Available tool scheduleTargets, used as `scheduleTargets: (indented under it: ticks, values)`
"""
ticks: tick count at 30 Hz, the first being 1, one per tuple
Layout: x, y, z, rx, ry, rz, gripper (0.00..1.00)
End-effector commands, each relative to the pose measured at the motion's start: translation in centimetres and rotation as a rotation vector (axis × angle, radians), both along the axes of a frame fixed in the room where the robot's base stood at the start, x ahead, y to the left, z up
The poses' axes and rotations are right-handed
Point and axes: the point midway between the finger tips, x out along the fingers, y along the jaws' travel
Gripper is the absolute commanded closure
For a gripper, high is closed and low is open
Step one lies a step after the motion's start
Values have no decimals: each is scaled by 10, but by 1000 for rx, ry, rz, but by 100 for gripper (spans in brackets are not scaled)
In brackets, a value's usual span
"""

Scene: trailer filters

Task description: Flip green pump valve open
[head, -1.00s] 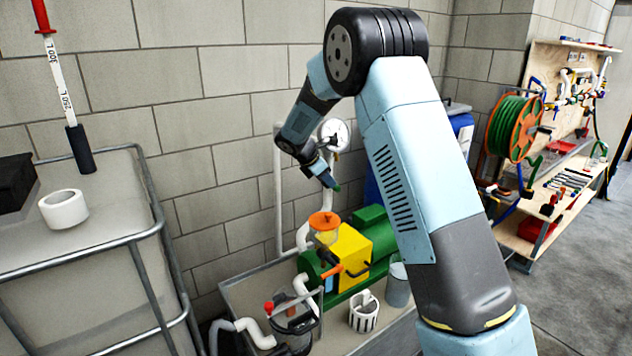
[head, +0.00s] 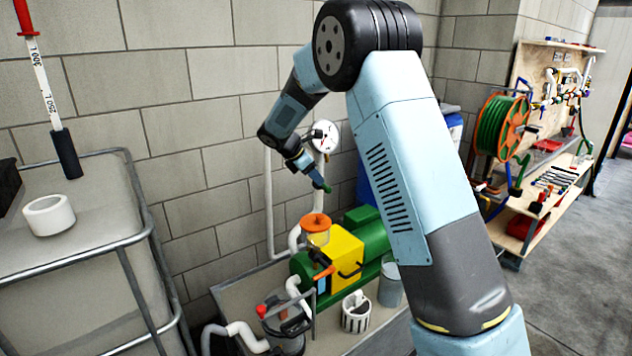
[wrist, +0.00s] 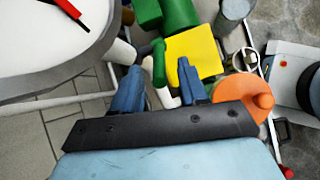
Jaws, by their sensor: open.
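The green valve handle (head: 326,187) shows as a small green tip below the round gauge, on the white pipe above the pump. In the wrist view the handle (wrist: 158,62) is elongated and stands on white pipe. My gripper (head: 316,179) is right at the handle in the head view. In the wrist view its two blue fingers (wrist: 158,82) are apart, and the handle shows between them. I cannot tell whether either finger touches it. The yellow and green pump (head: 345,262) with an orange cap sits below.
The gauge (wrist: 50,35) is close to the left finger in the wrist view. The pump's orange cap (wrist: 243,95) shows beyond the right finger. A caged tank (head: 90,235) stands left, the block wall (head: 190,130) is behind, and a hose reel (head: 500,128) is right.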

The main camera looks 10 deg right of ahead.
Motion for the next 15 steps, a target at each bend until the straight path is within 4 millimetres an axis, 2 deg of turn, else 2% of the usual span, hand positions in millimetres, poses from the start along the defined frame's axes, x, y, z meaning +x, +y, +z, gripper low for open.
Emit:
scheduleTargets:
  ticks: [6, 15]
  values:
    - [-13, 24, 37, 2, -3, 0, 57]
    - [-27, 47, 72, 1, 0, -1, 57]
